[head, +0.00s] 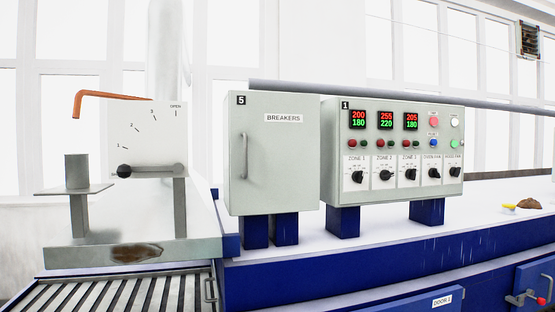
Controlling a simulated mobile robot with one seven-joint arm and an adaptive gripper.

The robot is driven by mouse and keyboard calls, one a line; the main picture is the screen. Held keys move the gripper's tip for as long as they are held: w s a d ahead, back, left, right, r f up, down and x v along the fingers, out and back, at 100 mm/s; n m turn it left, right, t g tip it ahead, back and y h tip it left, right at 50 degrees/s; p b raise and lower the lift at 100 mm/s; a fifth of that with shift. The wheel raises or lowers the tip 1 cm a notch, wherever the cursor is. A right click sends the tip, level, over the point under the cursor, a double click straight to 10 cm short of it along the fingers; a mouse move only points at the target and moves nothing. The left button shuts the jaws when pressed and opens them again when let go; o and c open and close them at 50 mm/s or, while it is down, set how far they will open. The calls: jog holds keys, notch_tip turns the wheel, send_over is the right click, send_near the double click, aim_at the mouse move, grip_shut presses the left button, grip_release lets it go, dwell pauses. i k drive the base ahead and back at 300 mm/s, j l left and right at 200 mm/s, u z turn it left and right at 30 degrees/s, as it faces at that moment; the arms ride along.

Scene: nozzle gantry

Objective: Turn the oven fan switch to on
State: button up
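The oven fan switch (434,173) is a small black knob under an "OVEN FAN" label. It sits in the lower row of the grey control panel marked 1 (337,140), right of the zone 3 knob (410,175). The way its pointer faces is too small to tell. The similar hood fan knob (453,171) is just to its right. Nothing covers the switch. My gripper is not in view.
The panel stands on blue legs (344,221) on a white-topped blue housing. Left of it is the grey breakers box (285,170) with a protruding handle. Further left are a dial plate (160,150) and an orange bent rod (95,95). Space before the panel looks clear.

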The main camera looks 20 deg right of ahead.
aim_at(434, 172)
jog(key=z, duration=1.45)
jog(key=i+l+z, duration=0.1)
jog(key=i, duration=0.3)
